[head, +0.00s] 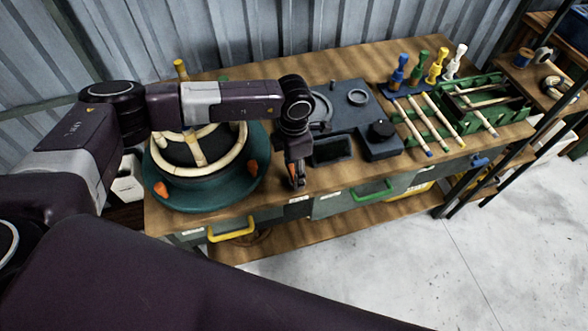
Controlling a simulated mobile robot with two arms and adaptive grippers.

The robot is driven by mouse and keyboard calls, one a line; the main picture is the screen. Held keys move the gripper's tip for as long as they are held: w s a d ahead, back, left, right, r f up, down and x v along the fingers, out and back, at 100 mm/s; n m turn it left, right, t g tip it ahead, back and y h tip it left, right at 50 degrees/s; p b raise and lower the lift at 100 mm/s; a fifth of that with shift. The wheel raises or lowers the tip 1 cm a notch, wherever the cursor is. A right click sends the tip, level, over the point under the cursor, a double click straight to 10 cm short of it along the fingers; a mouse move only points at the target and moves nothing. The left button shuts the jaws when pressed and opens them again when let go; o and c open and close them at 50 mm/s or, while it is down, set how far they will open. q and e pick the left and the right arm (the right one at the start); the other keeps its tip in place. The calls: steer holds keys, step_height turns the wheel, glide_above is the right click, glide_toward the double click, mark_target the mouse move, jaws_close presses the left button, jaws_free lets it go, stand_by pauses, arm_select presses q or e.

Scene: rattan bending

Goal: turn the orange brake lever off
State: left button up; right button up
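A round dark green turntable (215,194) stands at the left of the workbench, with a pale rattan wheel-like frame (233,146) on it. One orange piece (252,168) sits on its right rim and another orange piece (160,188) on its left front rim. I cannot tell which is the brake lever. My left gripper (298,184) points down just right of the turntable, apart from the right orange piece. A small orange patch shows at its fingers, too small to identify. Its finger opening is unclear. My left arm hides part of the turntable. My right gripper is out of view.
A dark station (350,100) with a recessed tray lies right of my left gripper. Beyond it are coloured peg-like tools (418,73), rattan sticks (444,115) and a green rack (515,104). Drawers with yellow (232,232) and green handles (372,191) line the bench (290,209) front.

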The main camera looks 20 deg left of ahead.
arm_select(q)
steer(key=n+b, duration=0.2)
steer(key=n, duration=0.1)
steer(key=shift+f, duration=0.15)
steer(key=n+b, duration=0.3)
steer(key=n, duration=0.3)
steer(key=n+b, duration=0.1)
steer(key=n, duration=0.3)
steer(key=shift+w+b, duration=0.1)
steer(key=shift+b, duration=0.25)
steer(key=shift+r+n+b, duration=0.2)
steer(key=shift+n+b, duration=0.3)
steer(key=shift+n, duration=1.6)
steer(key=o, duration=1.2)
steer(key=shift+c, duration=0.2)
step_height(320, 180, up, 12)
